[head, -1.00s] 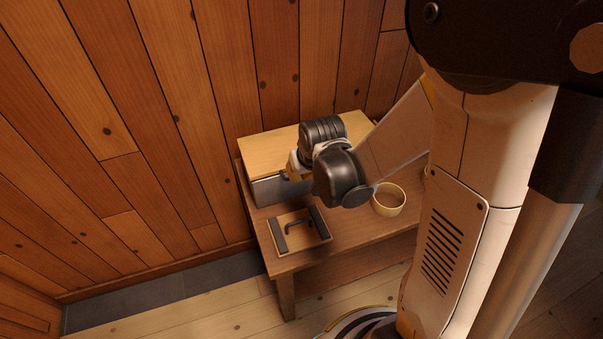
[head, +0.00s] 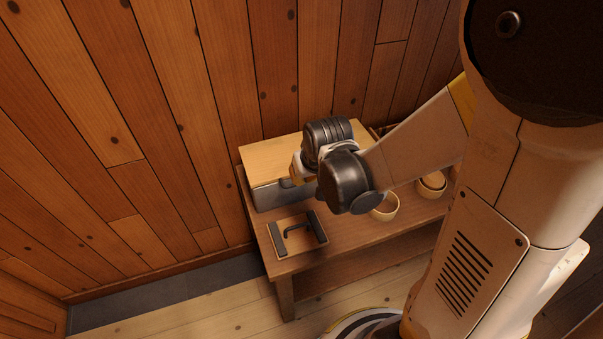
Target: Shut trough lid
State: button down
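The trough (head: 268,198) is a grey box at the back left of the wooden table. Its pale wooden lid (head: 268,160) lies over it and looks nearly flat; whether it is fully down I cannot tell. My gripper (head: 295,182) is at the front edge of the lid, to the right of the trough's visible front left part. Its dark wrist housing covers the right part of the trough and lid. A dark finger part shows by the trough's front; whether it touches, and how far the fingers are apart, is hidden.
A small wooden board (head: 284,252) with dark side bars and a dark handle (head: 298,229) lies in front of the trough. Pale bowls (head: 386,209) (head: 432,186) stand to the right on the table (head: 340,246). A plank wall rises behind and left.

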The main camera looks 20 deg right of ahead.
jog(key=s+r+p, duration=0.2)
jog(key=s+r, duration=0.2)
jog(key=s, duration=0.1)
jog(key=w+r+m+g, duration=0.35)
jog(key=w+m, duration=0.35)
jog(key=m, duration=1.1)
notch_tip(320, 180, down, 14)
jog(key=w+b, duration=0.1)
jog(key=b, duration=0.5)
jog(key=shift+w+a+r, duration=0.15)
jog(key=shift+w+r, duration=0.1)
notch_tip(320, 180, down, 2)
jog(key=shift+f+b, duration=0.1)
jog(key=shift+b, duration=0.8)
